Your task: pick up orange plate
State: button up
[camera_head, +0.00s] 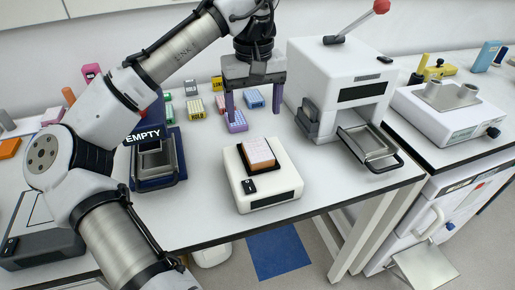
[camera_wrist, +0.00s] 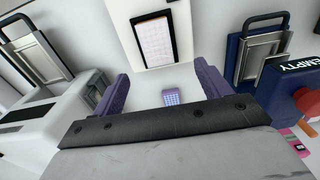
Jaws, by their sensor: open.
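The orange plate (camera_head: 258,151) has a pale, gridded top and orange sides. It sits in the black recess on top of a small white device (camera_head: 278,188) at the middle of the table. In the wrist view the plate (camera_wrist: 155,40) shows near the top centre, beyond the fingers. My gripper (camera_head: 253,112) has purple fingers spread wide with nothing between them. It hangs above the table, behind and higher than the plate in the head view. In the wrist view the open fingers (camera_wrist: 162,85) frame bare table and a small purple rack (camera_wrist: 172,97).
A large white machine (camera_head: 340,85) with a red-knobbed lever and extended metal tray (camera_head: 368,146) stands right of the device. A dark blue unit (camera_head: 158,178), beside an "EMPTY" label, stands left. Several small coloured racks (camera_head: 195,107) lie behind. The table's front edge is close to the device.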

send_over(256, 146)
jog(key=f, duration=0.5)
jog(key=shift+s+a+f, duration=0.15)
jog(key=shift+s, duration=0.15)
jog(key=shift+w+f+p, duration=0.2)
jog(key=shift+f+p, duration=0.2)
jog(key=shift+f, duration=0.9)
jog(key=shift+w+f+p, duration=0.15)
jog(key=shift+f+p, duration=0.25)
jog(key=shift+f, duration=0.85)
jog(key=shift+c, duration=0.3)
jog(key=c, duration=1)
